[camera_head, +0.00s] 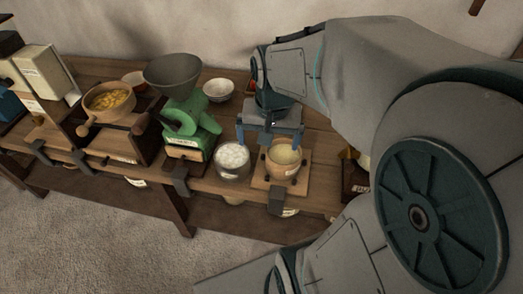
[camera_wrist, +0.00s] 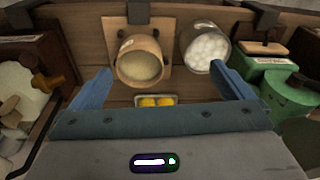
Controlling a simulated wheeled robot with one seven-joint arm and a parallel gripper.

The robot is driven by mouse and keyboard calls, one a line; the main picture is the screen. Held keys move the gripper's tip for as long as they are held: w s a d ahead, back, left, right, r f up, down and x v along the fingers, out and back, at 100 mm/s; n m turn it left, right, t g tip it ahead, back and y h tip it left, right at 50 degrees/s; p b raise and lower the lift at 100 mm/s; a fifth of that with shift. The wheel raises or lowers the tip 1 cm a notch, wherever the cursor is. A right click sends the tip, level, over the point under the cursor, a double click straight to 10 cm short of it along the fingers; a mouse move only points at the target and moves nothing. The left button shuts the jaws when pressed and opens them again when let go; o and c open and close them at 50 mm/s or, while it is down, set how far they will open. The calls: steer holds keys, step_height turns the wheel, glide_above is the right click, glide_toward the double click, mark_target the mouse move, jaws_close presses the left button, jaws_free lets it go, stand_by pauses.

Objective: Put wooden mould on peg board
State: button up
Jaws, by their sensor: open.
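A round wooden mould (camera_head: 284,162) with a pale filling stands over a flat wooden board (camera_head: 262,183) near the table's front edge. The mould (camera_wrist: 139,66) and the board (camera_wrist: 163,26) also show in the wrist view. The mould covers much of the board. My gripper (camera_head: 268,136) is open and empty, behind and above the mould. In the wrist view, the mould lies ahead of my gripper (camera_wrist: 160,74), a little left of the middle between its fingers.
A glass jar of white balls (camera_head: 232,160) stands just left of the board. A green grinder (camera_head: 187,133) is farther left. A small tray with yellow pieces (camera_wrist: 156,101) lies behind the mould. Dark clamps, including one (camera_head: 277,200), grip the table's front edge.

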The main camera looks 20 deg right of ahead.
steer(key=s+a+r+n+t, duration=0.1)
steer(key=s+a+n, duration=0.3)
steer(key=s+n, duration=0.1)
steer(key=shift+s+r, duration=0.2)
steer(key=shift+s, duration=0.2)
